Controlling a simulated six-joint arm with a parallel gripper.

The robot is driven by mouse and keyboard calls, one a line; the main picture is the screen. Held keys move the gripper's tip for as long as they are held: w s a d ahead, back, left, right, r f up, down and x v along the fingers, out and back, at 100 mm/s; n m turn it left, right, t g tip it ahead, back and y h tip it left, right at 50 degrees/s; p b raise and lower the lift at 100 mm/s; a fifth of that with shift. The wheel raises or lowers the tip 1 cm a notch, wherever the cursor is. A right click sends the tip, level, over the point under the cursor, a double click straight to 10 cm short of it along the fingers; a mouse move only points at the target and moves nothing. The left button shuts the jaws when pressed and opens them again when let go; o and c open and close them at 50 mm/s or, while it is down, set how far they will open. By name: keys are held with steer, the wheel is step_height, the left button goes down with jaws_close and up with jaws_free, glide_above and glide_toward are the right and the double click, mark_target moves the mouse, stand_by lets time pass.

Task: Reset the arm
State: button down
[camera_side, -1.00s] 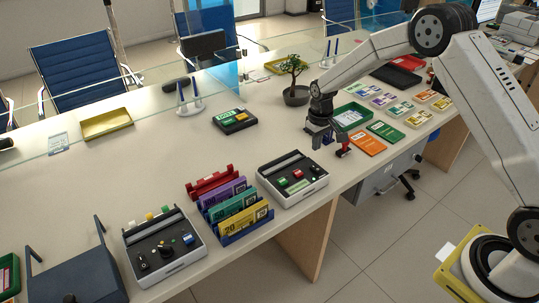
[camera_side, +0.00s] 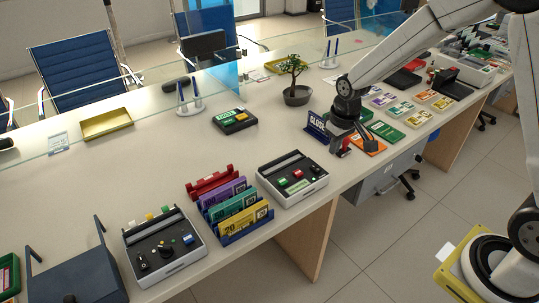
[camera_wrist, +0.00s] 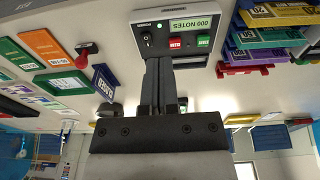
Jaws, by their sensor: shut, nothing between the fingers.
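My gripper (camera_side: 337,143) hangs over the counter in the side view, between the blue CLOSED sign (camera_side: 317,127) and the orange card (camera_side: 369,143). In the wrist view its two fingers (camera_wrist: 160,88) are pressed together, with nothing between them. The red-handled stamp (camera_side: 345,145) is partly hidden by the gripper in the side view. The stamp shows clearly in the wrist view (camera_wrist: 87,54), standing apart from the fingers. The note counting machine (camera_side: 293,178) is left of my gripper; it appears beyond the fingertips in the wrist view (camera_wrist: 180,58).
A potted plant (camera_side: 297,95) stands behind the gripper. A banknote rack (camera_side: 230,238) and a second control box (camera_side: 164,250) are at the left. Several coloured cards (camera_side: 418,118) lie at the right. The counter is clear around the black-and-green device (camera_side: 234,121).

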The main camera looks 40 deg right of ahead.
steer(key=s+a+r, duration=0.1)
steer(key=s, duration=0.6)
steer(key=s+a+r+t, duration=0.1)
steer(key=s, duration=0.6)
steer(key=shift+a+r, duration=0.3)
steer(key=shift+a, duration=0.05)
